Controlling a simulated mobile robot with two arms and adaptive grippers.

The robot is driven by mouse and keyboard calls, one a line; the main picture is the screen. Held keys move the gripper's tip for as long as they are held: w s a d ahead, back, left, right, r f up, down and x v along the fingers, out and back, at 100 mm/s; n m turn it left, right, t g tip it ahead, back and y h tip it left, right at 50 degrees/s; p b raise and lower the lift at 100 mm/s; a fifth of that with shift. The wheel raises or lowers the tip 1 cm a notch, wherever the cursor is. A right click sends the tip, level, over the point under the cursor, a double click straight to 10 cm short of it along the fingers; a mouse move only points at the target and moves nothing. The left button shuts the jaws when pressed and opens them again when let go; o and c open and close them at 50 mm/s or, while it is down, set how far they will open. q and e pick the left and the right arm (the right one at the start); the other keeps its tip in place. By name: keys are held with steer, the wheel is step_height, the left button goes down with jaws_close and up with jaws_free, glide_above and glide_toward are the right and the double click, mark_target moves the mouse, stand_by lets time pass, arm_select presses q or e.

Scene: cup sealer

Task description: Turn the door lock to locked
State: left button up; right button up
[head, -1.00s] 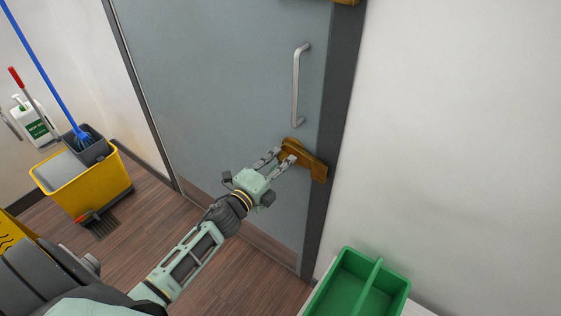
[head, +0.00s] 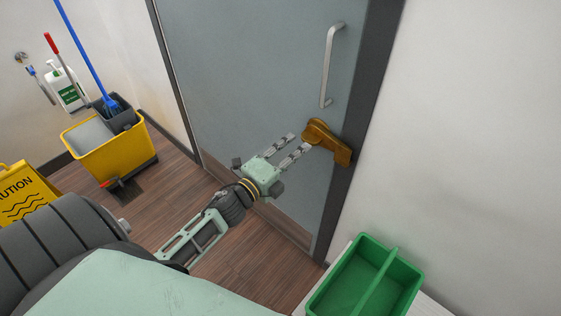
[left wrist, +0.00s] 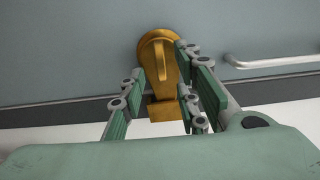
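The brass door lock (head: 319,133) sits on the grey door's right edge, below the handle, its body reaching onto the dark frame. The left wrist view shows its round plate with a raised turn piece (left wrist: 160,60), which stands roughly upright in that picture. My left gripper (head: 298,142) is open and empty, its fingertips just left of the lock. In the left wrist view the open fingers (left wrist: 160,75) lie either side of the plate's lower part, nearer the camera. I cannot tell whether a fingertip touches the lock. My right gripper is not in view.
A silver pull handle (head: 328,65) is above the lock. A green divided tray (head: 405,275) stands on a white surface at lower right. A yellow mop bucket (head: 110,150) and a caution sign (head: 22,195) are at left.

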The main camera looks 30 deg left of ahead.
arm_select(q)
steer(key=s+a, duration=0.1)
steer(key=s, duration=0.6)
stand_by(0.3)
steer(key=s+f+n+g+y, duration=0.1)
steer(key=s+f+n+g, duration=0.25)
steer(key=f, duration=0.75)
steer(key=s+f+n+g+y, duration=0.1)
steer(key=s+f+n+g, duration=0.2)
steer(key=f, duration=0.7)
steer(key=s+f+n+g+y, duration=0.1)
steer(key=s+f+n, duration=0.3)
steer(key=f, duration=0.7)
steer(key=s+d+f+n+g, duration=0.2)
steer(key=s+f, duration=0.4)
steer(key=s, duration=0.4)
steer(key=s+d+f+n+g, duration=0.2)
steer(key=s+f, duration=0.4)
steer(key=s, duration=0.4)
steer(key=s+d+f+n+g, duration=0.3)
steer(key=s+f+g, duration=0.2)
steer(key=s, duration=0.4)
steer(key=shift+s+d+f, duration=0.25)
steer(key=shift+s+f, duration=0.15)
steer(key=shift+f, duration=0.5)
steer(key=shift+c, duration=0.6)
